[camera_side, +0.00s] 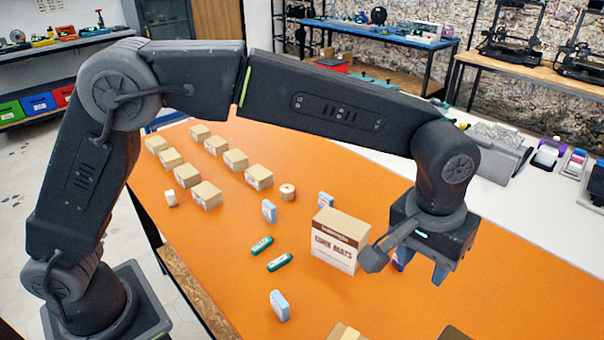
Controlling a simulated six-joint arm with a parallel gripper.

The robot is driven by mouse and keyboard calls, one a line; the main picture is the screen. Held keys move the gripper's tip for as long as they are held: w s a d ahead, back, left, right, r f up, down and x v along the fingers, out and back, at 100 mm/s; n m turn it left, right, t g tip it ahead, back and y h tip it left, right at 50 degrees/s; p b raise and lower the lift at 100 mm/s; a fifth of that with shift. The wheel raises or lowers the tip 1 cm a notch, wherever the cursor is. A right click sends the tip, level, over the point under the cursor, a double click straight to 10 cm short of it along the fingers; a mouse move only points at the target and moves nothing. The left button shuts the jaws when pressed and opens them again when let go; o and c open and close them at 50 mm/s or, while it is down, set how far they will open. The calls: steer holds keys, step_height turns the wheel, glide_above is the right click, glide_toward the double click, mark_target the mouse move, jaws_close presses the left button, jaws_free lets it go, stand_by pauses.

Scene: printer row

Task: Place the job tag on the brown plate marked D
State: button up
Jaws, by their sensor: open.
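My gripper (420,266) is open and points down above the orange table, just right of a cardboard box printed "CORK MATS". Nothing shows clearly held between its fingers; a blue patch beside the left finger is too small to tell apart. I cannot make out the job tag for certain. A dark brown edge (456,334) shows at the bottom of the view, mostly cut off; no letter is visible on it, so I cannot tell whether it is the plate marked D.
The CORK MATS box (334,240) stands close left of my gripper. Several small cartons (206,195) stand farther back, near a tape roll (287,191). The orange table (500,290) is clear at right.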

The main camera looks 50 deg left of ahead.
steer(key=s+a+r+t, duration=0.1)
steer(key=s+a+r, duration=0.15)
steer(key=a, duration=0.45)
steer(key=s+a+r, duration=0.2)
steer(key=a+r, duration=0.2)
steer(key=a, duration=0.3)
steer(key=s+a+r+t, duration=0.1)
steer(key=s+a+r, duration=0.15)
steer(key=a, duration=0.35)
steer(key=s+a+f+t, duration=0.2)
steer(key=s+a+f, duration=0.1)
steer(key=s+a, duration=0.7)
steer(key=shift+s+a+f+y, duration=0.2)
steer(key=shift+s+f+y, duration=0.15)
steer(key=shift+s, duration=0.3)
